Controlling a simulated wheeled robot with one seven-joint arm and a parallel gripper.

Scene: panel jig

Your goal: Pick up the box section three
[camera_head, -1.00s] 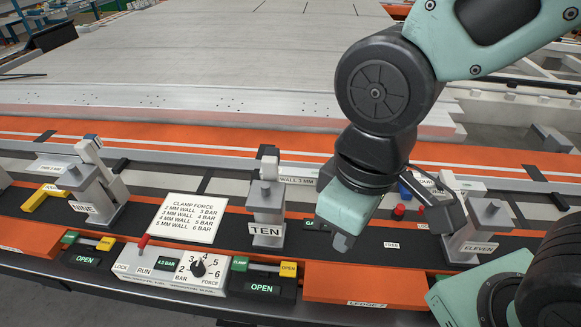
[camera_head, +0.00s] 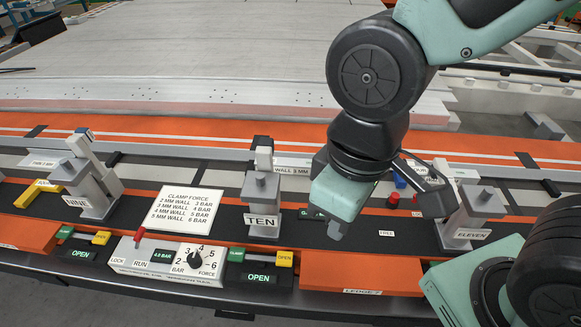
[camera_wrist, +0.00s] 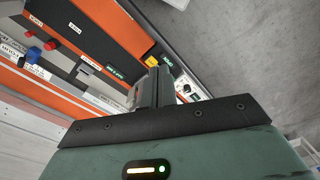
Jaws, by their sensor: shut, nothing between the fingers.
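Long grey bars lie behind the clamp posts. One bar (camera_head: 230,154) carries a label reading WALL 3 MM (camera_head: 292,170). I cannot tell for sure which piece is box section three. A small label (camera_head: 386,233) on the dark strip right of my gripper is too small to read surely. My gripper (camera_head: 338,231) points down over the dark strip, between clamp TEN (camera_head: 262,195) and clamp ELEVEN (camera_head: 474,215). It is shut and empty, apart from the bars. The wrist view shows its fingers (camera_wrist: 149,90) together.
Clamp NINE (camera_head: 90,190) stands at left. A control box (camera_head: 165,262) with a force dial and red lever sits in front, beside OPEN switches. A clamp force sheet (camera_head: 183,213) lies near TEN. Red and blue buttons (camera_head: 393,197) are partly behind my gripper. A large pale panel (camera_head: 190,65) lies behind.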

